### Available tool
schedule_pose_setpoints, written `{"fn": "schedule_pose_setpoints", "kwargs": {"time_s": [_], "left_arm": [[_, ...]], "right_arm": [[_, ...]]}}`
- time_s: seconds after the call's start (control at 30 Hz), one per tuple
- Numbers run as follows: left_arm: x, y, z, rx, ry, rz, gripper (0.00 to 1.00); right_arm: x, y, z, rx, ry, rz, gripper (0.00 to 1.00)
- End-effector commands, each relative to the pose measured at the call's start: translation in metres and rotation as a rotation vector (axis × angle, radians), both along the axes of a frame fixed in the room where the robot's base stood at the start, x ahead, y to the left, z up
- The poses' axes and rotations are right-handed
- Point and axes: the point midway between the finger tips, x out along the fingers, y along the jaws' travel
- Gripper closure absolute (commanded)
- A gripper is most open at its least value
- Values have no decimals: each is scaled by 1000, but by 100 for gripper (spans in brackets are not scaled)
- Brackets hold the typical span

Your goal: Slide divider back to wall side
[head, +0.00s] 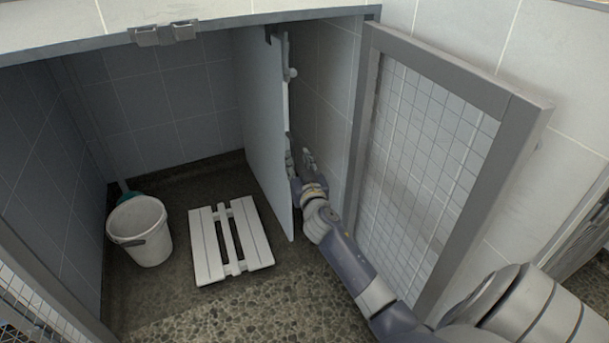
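The divider (262,110) is a tall pale grey panel standing upright inside the kennel, to the right of its middle. A narrow gap separates it from the tiled right wall (327,85). My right arm reaches in from the lower right, past the open mesh door. My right gripper (300,162) is at the divider's right side, in the gap by the wall. The fingers are small and partly hidden by the panel edge, so I cannot tell whether they are open, shut or touching it. My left gripper is not in view.
A white bucket (140,232) and a white slatted board (229,240) are on the dark floor left of the divider. The mesh door (425,160) stands open at the right, close beside my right arm. A metal latch piece (164,33) is on the kennel's top edge.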

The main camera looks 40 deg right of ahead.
Motion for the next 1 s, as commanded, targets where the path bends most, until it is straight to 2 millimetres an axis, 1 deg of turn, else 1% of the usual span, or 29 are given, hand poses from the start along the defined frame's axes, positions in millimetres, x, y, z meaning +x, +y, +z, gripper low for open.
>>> {"fn": "schedule_pose_setpoints", "kwargs": {"time_s": [0.03, 0.2, 0.3, 0.4, 0.57, 1.0], "left_arm": [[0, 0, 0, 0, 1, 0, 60], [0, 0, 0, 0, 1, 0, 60], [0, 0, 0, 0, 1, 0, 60], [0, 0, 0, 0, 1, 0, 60], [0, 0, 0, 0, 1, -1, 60], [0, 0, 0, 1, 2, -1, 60]], "right_arm": [[-10, 5, -1, 2, 1, -1, 70], [-37, 16, -1, 3, 1, -3, 70], [-50, 21, -1, 3, 2, -4, 70], [-58, 24, -1, 1, 2, -5, 70], [-63, 26, 0, 0, 1, -5, 70], [-63, 27, 0, 0, 1, -4, 70]]}}
